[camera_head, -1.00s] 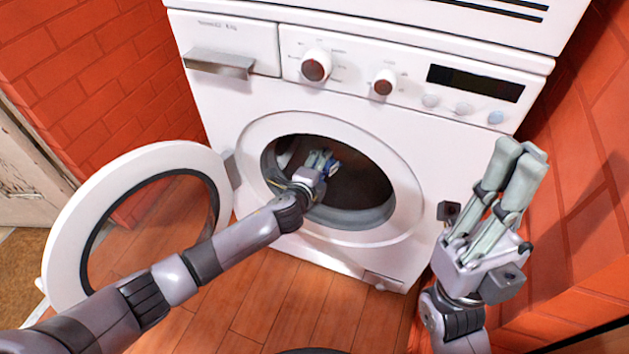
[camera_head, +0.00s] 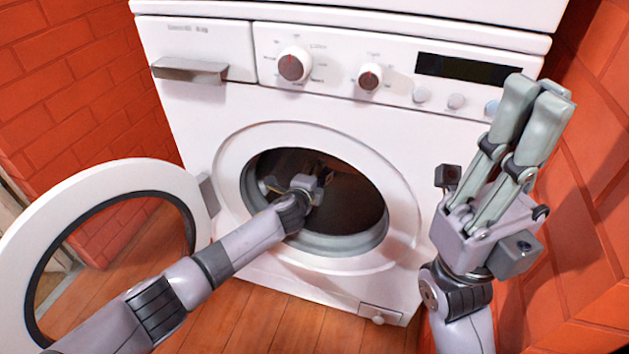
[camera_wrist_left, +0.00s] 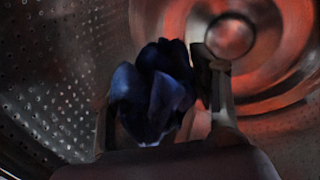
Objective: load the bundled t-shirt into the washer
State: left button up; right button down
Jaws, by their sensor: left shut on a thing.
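The white washer (camera_head: 215,115) stands ahead with its round opening facing me. Its door (camera_head: 100,183) is swung open to the left. My left arm reaches through the opening, and my left gripper (camera_head: 322,172) is inside the dark drum. In the left wrist view the bundled t-shirt (camera_wrist_left: 150,95), dark blue, is between the fingers of my left gripper, which is shut on it. The perforated drum wall (camera_wrist_left: 50,85) surrounds it. In the head view the t-shirt is hardly visible. My right gripper (camera_head: 540,95) is shut and empty, pointing up right of the opening.
A red brick wall (camera_head: 590,190) stands close to my right gripper. Another brick wall (camera_head: 70,80) is on the left. The control panel with knobs (camera_head: 293,65) is above the opening. Wooden floor (camera_head: 285,325) shows below the washer.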

pick_arm(q)
jog(key=o, duration=1.3)
jog(key=shift+s, duration=0.1)
jog(key=v, duration=1.2)
